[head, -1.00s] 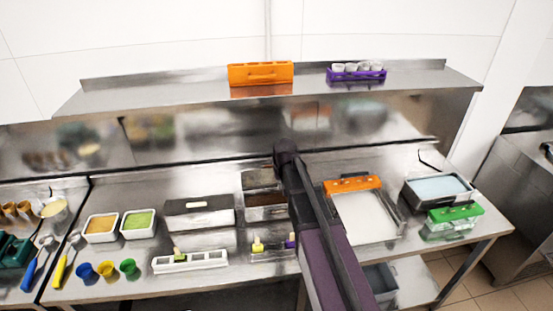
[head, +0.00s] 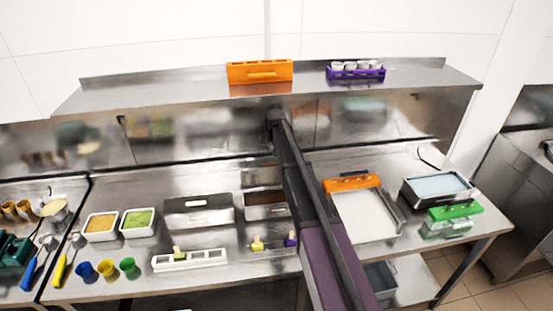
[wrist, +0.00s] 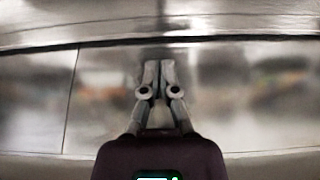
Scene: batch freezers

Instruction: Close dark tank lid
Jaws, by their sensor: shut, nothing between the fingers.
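The dark tank (head: 267,213) is a grey metal container set in the bench, just left of my arm in the head view. Its top shows a dark brown strip, and my arm covers its right end. In the head view, the end of my arm is high above and behind the tank, and the fingers are hidden.
A neighbouring grey tank (head: 199,216) with a pale handle stands left. A white rack (head: 190,260) is in front. The shelf (head: 150,98) overhangs the back, holding an orange holder (head: 260,72) and purple rack (head: 356,74).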

